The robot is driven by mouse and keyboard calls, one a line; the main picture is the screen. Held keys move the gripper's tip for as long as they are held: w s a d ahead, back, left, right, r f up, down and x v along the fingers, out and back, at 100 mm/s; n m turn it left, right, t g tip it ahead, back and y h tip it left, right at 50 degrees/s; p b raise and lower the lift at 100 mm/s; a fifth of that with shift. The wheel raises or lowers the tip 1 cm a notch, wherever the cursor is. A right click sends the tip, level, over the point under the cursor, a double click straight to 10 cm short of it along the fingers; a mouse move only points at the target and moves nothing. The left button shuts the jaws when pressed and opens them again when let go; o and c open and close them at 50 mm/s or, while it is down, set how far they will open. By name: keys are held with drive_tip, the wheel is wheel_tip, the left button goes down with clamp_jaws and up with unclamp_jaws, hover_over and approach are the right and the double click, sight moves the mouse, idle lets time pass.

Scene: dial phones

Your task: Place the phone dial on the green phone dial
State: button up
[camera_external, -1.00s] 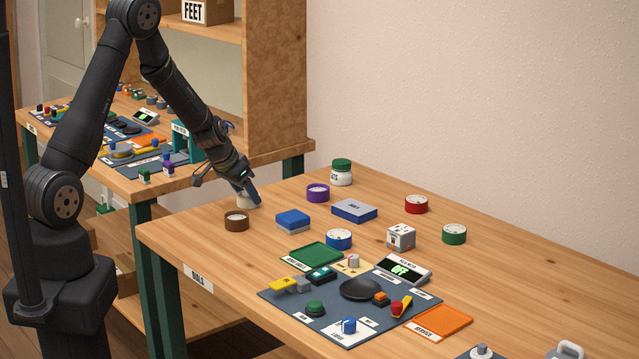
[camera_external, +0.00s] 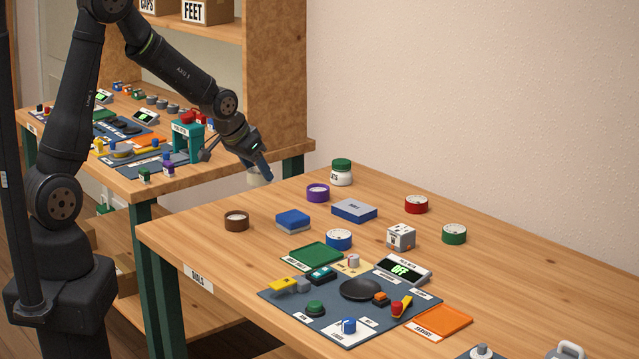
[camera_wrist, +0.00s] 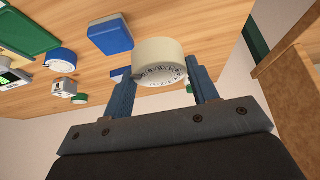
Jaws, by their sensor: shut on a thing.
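My gripper (camera_external: 260,165) is shut on a cream phone dial (camera_external: 259,177) and holds it above the far left corner of the table. In the wrist view the cream dial (camera_wrist: 158,50) sits between the two blue fingers, with printed characters around its face. The green phone dial (camera_external: 454,235) is a short round piece with a white top. It stands on the table at the right, well away from my gripper. Its top is clear.
Brown (camera_external: 236,222), purple (camera_external: 318,194), blue (camera_external: 339,240) and red (camera_external: 416,205) dials stand around. A green-lidded jar (camera_external: 342,175), a blue-grey box (camera_external: 354,211), a blue block (camera_external: 292,220) and a white cube (camera_external: 401,237) lie between. The right rear table is clear.

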drive_tip(key=shift+s+d+r, duration=0.35)
drive_tip(key=shift+s+r, duration=0.05)
drive_tip(key=shift+s, duration=0.1)
drive_tip(key=s+d+r+m+g, duration=0.1)
drive_tip(key=s+d, duration=0.2)
drive_tip(key=d, duration=0.8)
drive_tip(key=s+d+r+m+h, duration=0.1)
drive_tip(key=s+d+m, duration=0.1)
drive_tip(key=d, duration=1)
drive_tip(key=s+d+r+m+g, duration=0.1)
drive_tip(key=s+d, duration=0.2)
drive_tip(key=d, duration=0.8)
drive_tip(key=s+d+m, duration=0.1)
drive_tip(key=s+d, duration=0.8)
drive_tip(key=d, duration=0.1)
hover_over(460, 228)
drive_tip(key=a, duration=0.2)
drive_tip(key=f, duration=0.6)
drive_tip(key=shift+s+f, duration=0.35)
drive_tip(key=shift+f, duration=2)
drive_tip(key=shift+f, duration=0.1)
drive_tip(key=o, duration=1)
drive_tip(key=shift+f, duration=0.1)
drive_tip(key=shift+o, duration=0.2)
